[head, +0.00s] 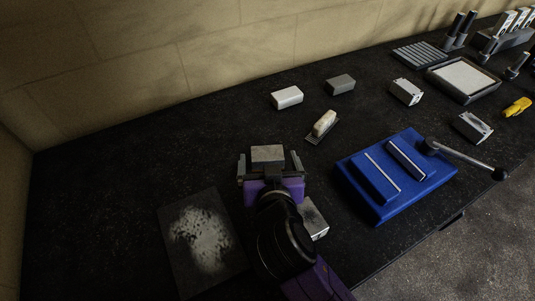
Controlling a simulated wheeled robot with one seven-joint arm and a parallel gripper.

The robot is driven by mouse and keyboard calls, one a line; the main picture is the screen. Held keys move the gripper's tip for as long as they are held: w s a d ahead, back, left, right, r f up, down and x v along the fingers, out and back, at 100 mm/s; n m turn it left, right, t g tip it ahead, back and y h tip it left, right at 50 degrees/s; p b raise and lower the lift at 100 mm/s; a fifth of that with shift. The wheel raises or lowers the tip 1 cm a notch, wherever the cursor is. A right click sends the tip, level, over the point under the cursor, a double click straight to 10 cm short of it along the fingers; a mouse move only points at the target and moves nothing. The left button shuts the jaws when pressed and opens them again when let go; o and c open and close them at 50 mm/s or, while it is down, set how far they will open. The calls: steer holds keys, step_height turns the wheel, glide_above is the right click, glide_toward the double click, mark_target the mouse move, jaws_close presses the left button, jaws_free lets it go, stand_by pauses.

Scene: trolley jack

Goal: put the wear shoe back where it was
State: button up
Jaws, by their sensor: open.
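My gripper (269,164) is open, low over the dark bench at the centre of the head view. A grey block (268,154) shows between and just beyond its two fingers, with a gap on each side; I cannot tell its height over the bench. Another light block with a dark-marked top (312,218) lies right of my wrist, partly hidden by my arm. Blocks with dark marks or holes lie right of centre (406,91) and near the right edge (473,127). I cannot tell for sure which of these is the wear shoe.
A blue vise (372,197) with a long handle stands at the right. A powder-marked dark plate (180,267) lies front left. A brush (323,123), white block (287,97), grey block (340,84), framed tray (463,95) and yellow tool (517,107) lie behind. The left bench is clear.

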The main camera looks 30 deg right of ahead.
steer(key=v, duration=0.8)
steer(key=shift+s+b, duration=0.2)
steer(key=shift+b, duration=0.15)
